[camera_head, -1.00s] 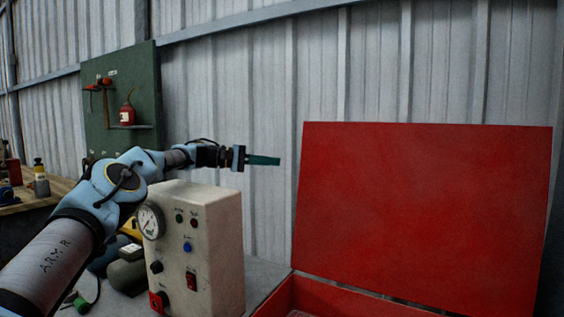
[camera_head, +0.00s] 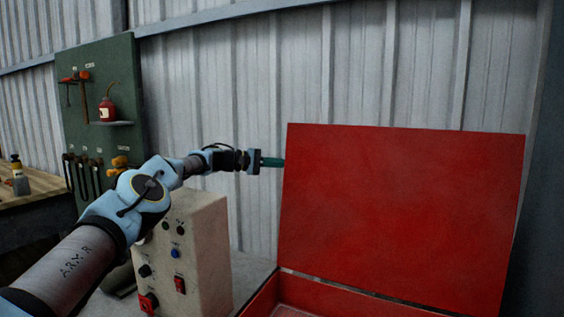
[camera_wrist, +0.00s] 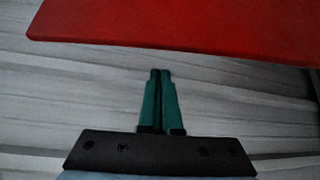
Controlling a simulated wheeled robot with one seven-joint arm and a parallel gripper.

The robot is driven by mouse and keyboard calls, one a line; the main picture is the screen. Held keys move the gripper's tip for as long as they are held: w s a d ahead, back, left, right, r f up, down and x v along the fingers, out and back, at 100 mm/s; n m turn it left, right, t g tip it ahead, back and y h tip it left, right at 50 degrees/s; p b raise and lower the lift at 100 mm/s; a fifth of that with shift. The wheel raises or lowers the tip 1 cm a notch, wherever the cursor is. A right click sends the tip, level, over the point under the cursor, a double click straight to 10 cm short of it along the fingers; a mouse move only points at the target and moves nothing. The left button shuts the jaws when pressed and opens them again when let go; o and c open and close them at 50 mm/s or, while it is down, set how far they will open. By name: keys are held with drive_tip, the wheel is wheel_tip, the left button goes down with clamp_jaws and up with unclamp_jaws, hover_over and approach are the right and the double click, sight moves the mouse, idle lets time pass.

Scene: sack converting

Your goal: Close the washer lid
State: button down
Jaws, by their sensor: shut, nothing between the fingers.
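The red washer lid (camera_head: 400,215) stands raised, nearly upright, above the red washer body (camera_head: 345,303) at the lower right. My gripper (camera_head: 279,162) is at the lid's left edge in the head view, near its upper left corner; its tips appear to reach behind that edge. In the wrist view my gripper (camera_wrist: 160,74) has its green fingers together and empty. The lid (camera_wrist: 180,22) crosses the top of that view, with a gap in the picture between its edge and the fingertips. Whether the fingers touch the lid cannot be told.
A beige control box (camera_head: 200,255) with buttons stands on the bench, left of the washer and below my arm. A green tool board (camera_head: 98,140) hangs at the left above a wooden bench (camera_head: 40,200). A corrugated wall (camera_head: 400,60) is behind.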

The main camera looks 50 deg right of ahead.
drive_tip(key=shift+s+a+r+p, duration=0.15)
drive_tip(key=shift+s+a+p, duration=0.2)
drive_tip(key=shift+a, duration=0.45)
drive_tip(key=shift+s+a+r+p, duration=0.15)
drive_tip(key=shift+s+a+p, duration=0.15)
drive_tip(key=shift+a, duration=0.5)
drive_tip(key=shift+a, duration=0.1)
